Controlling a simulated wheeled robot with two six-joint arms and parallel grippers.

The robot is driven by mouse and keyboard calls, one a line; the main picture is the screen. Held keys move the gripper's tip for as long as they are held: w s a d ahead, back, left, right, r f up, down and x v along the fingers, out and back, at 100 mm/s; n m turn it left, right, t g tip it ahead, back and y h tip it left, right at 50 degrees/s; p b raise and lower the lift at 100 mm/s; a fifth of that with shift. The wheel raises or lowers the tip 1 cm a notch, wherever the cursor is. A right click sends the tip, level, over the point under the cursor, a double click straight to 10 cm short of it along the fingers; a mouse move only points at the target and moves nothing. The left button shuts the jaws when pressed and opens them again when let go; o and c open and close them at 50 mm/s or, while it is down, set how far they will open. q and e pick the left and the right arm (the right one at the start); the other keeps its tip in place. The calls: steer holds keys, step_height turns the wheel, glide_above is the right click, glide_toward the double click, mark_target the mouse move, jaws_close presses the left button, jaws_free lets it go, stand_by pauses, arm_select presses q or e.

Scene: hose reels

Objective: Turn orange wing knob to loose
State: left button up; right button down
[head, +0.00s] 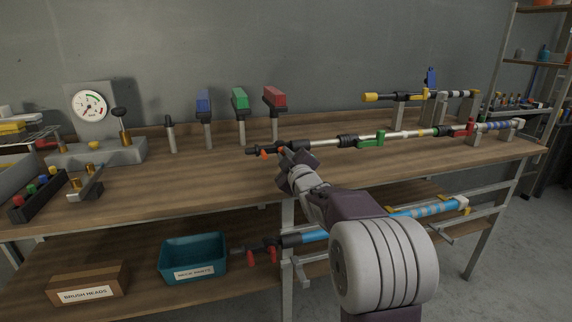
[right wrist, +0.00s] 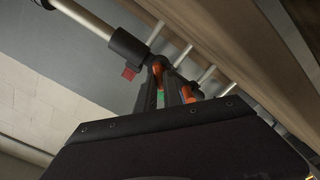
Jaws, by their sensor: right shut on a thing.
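The orange wing knob (head: 263,154) sits at the left end of a long pole (head: 311,143) lying along the back of the workbench. My right gripper (head: 286,156) reaches this end from the front and is shut on the knob. In the right wrist view orange parts of the knob (right wrist: 188,94) show at the dark fingers (right wrist: 165,85), beside the black collar of the pole (right wrist: 127,45). The fingers hide part of the knob, and its exact angle cannot be told. My left gripper is not in view.
The pole has a green clamp (head: 373,139) and a red clamp (head: 467,128) further right. Upright blue, green and red brush heads (head: 275,97) stand behind. A gauge (head: 90,106) stands at left. A teal bin (head: 193,257) and a blue pole (head: 420,209) are on the lower shelf.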

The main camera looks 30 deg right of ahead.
steer(key=n+b, duration=0.1)
steer(key=n, duration=0.1)
steer(key=n+b, duration=0.4)
steer(key=shift+f, duration=0.3)
steer(key=shift+r+n+b, duration=0.1)
steer(key=shift+n+b, duration=1.25)
steer(key=shift+n, duration=1.15)
steer(key=c, duration=1.5)
jaws_free()
steer(key=shift+a, duration=0.1)
